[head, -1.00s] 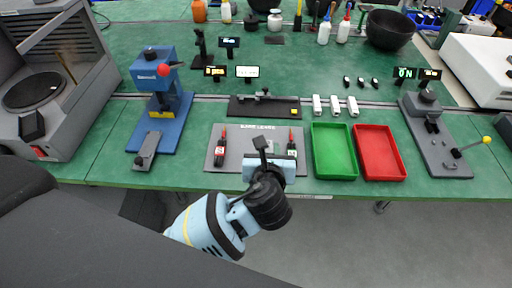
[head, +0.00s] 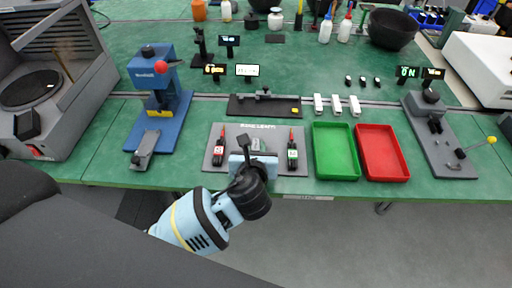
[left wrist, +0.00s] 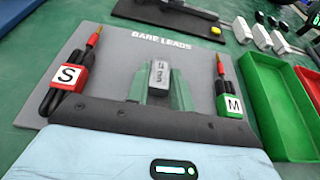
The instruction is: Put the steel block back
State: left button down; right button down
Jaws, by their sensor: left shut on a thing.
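In the left wrist view the small grey steel block (left wrist: 160,74) stands between the greenish fingers of my left gripper (left wrist: 158,88). The gripper is shut on it. Block and fingers are over the grey mat (left wrist: 120,50) labelled "BARE LEADS"; I cannot tell whether the block touches the mat. In the head view my left gripper (head: 258,148) is at the front middle of this mat (head: 215,133), and the wrist hides part of it. My right gripper is not in view.
On the mat, the S lead (head: 219,150) lies left of the gripper and the M lead (head: 292,150) right. A green tray (head: 335,177) and a red tray (head: 385,178) stand to the right. A blue press (head: 155,80) stands left. A dark fixture (head: 240,105) lies behind the mat.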

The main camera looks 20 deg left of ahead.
pick_arm(q)
jog(key=shift+r, duration=0.1)
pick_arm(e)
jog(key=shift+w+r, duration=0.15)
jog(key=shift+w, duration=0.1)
pick_arm(q)
jog(key=c, duration=1.2)
grip_release()
jog(key=shift+c, duration=0.2)
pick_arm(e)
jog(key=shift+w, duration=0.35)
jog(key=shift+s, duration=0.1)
pick_arm(q)
jog(key=shift+s+d+r, duration=0.15)
jog(key=shift+s, duration=0.15)
jog(key=p+v, duration=0.2)
jog(key=v, duration=0.9)
jog(key=shift+s, duration=0.15)
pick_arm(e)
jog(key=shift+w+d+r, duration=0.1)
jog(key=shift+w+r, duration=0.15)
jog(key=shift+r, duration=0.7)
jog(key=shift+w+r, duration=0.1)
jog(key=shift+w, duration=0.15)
